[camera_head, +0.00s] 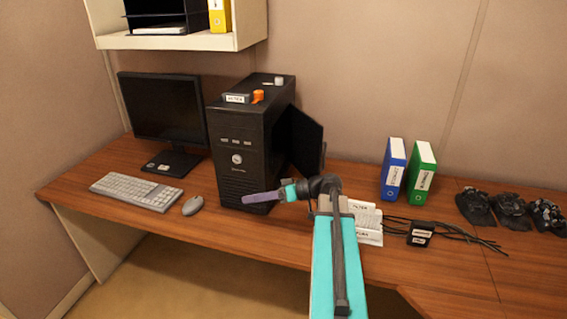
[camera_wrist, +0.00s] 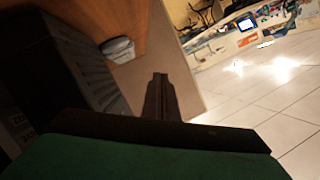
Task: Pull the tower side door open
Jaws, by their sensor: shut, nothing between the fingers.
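The black tower (camera_head: 237,150) stands upright on the desk, its front facing left of my arm. Its side door (camera_head: 306,140) is a dark panel that stands out at an angle from the tower's right side, so it is open; its hinge edge is hard to make out. My gripper (camera_head: 246,199) reaches left across the tower's lower front, shut and empty, apart from the door. In the wrist view my shut fingers (camera_wrist: 158,84) point out over the desk's edge, with the tower's dark ridged front (camera_wrist: 82,65) at the left. The tower's inside is hidden.
A monitor (camera_head: 163,108), keyboard (camera_head: 135,190) and mouse (camera_head: 191,205) are left of the tower. A small box and orange item sit on top.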

